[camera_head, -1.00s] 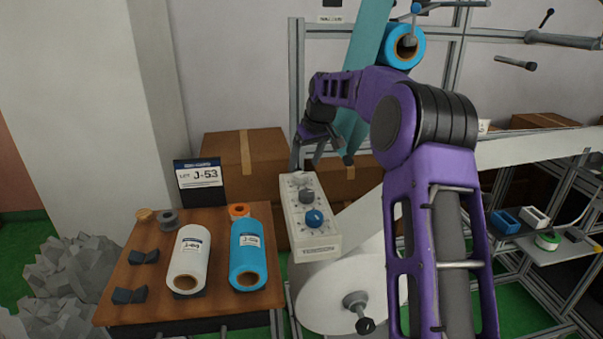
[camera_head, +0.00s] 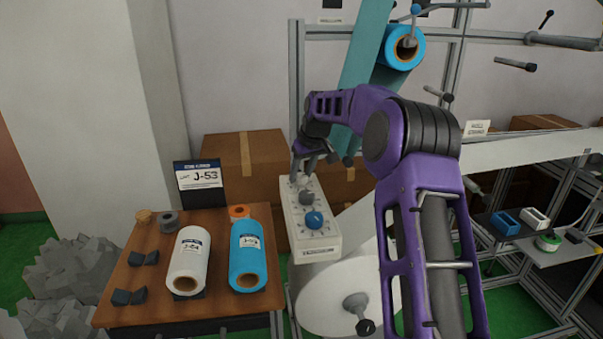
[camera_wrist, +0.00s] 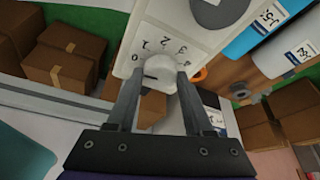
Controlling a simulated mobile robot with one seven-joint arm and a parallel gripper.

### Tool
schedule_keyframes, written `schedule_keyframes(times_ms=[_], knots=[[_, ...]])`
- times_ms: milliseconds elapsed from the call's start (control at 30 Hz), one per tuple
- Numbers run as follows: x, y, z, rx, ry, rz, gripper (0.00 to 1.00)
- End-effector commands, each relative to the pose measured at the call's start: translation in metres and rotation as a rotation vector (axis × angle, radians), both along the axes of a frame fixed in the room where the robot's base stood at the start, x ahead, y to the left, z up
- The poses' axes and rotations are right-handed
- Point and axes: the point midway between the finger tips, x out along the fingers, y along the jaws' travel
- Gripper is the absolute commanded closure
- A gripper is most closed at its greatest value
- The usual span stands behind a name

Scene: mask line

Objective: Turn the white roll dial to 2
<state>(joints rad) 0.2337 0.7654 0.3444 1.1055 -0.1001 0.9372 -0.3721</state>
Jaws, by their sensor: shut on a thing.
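The white roll dial (camera_wrist: 160,74) is the far one of three dials on the tension panel (camera_head: 313,240). In the wrist view it sits between the fingertips of my gripper (camera_wrist: 159,80), which is shut on it. Digits are printed around its far side, and a short dark mark shows on its left side. I cannot tell for sure which digit it points at. In the head view my gripper (camera_head: 303,170) reaches down over the far end of the panel and partly hides the white dial.
A grey dial (camera_head: 307,197) and a blue dial (camera_head: 314,219) stand nearer on the panel. A table (camera_head: 135,310) at left carries a white roll (camera_head: 188,255) and a blue roll (camera_head: 247,250). Cardboard boxes (camera_head: 225,155) stand behind. A large white roll (camera_head: 330,300) is below the panel.

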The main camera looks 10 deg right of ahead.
Motion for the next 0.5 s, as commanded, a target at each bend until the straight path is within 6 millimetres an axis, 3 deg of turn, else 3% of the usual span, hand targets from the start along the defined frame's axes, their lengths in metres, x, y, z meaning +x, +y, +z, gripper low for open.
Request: schedule_keyframes(times_ms=[33,100,500], knots=[[-0.0001,-0.0001,0.0001,0.0,0.0,0.0,0.87],[-0.0001,-0.0002,0.0001,0.0,0.0,0.0,0.99],[-0.0009,0.0012,0.0001,-0.002,0.002,-0.065,1.0]])
